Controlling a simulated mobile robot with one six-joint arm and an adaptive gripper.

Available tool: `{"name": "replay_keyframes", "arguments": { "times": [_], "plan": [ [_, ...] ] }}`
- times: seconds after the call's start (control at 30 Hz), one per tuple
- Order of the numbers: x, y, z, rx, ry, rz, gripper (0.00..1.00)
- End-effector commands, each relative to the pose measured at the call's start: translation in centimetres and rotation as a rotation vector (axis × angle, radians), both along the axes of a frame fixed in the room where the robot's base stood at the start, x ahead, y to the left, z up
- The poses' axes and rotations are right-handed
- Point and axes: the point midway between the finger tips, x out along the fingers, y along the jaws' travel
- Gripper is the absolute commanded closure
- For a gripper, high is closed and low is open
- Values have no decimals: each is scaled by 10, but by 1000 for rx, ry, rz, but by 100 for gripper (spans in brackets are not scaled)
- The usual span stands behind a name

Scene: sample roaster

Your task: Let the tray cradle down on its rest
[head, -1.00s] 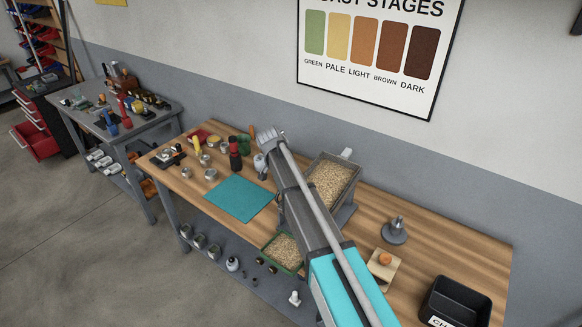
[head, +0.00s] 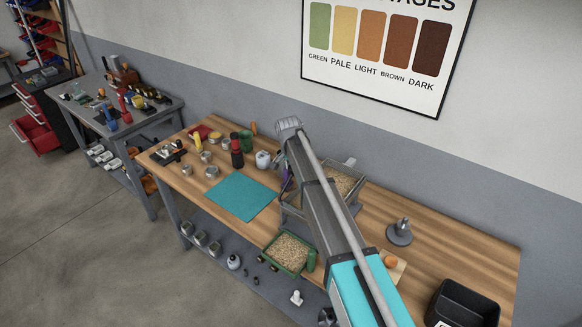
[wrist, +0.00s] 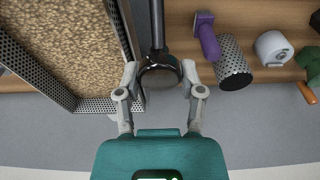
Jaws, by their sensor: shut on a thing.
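The tray cradle (head: 351,163) is a grey metal frame on the bench, with a bed of pale beans (head: 343,185). My arm covers part of it in the head view. In the wrist view its perforated wall (wrist: 122,28) and beans (wrist: 62,42) fill the upper left. My gripper (wrist: 159,72) has a finger on each side of a dark round knob (wrist: 160,77) on a black rod and is shut on it. The knob is beside the perforated wall.
A green tray of beans (head: 287,251) is at the bench's front. A teal mat (head: 240,196) lies left of the cradle. A purple-handled tool (wrist: 207,40) and a perforated cylinder (wrist: 231,62) are right of the knob. A grey stand (head: 400,232) and black bin (head: 462,303) are at right.

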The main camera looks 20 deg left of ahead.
Motion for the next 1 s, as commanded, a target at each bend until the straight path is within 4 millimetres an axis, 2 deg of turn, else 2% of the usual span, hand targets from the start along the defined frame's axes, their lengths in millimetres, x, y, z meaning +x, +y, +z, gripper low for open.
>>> {"name": "replay_keyframes", "arguments": {
  "times": [0.3, 0.33, 0.5, 1.0],
  "plan": [
    [0, 4, 0, -6, -6, 4, 100],
    [0, 4, 0, -6, -5, 5, 45],
    [-2, 7, 0, -4, -4, 9, 16],
    [-5, 10, 0, -3, -1, 12, 16]
  ]
}}
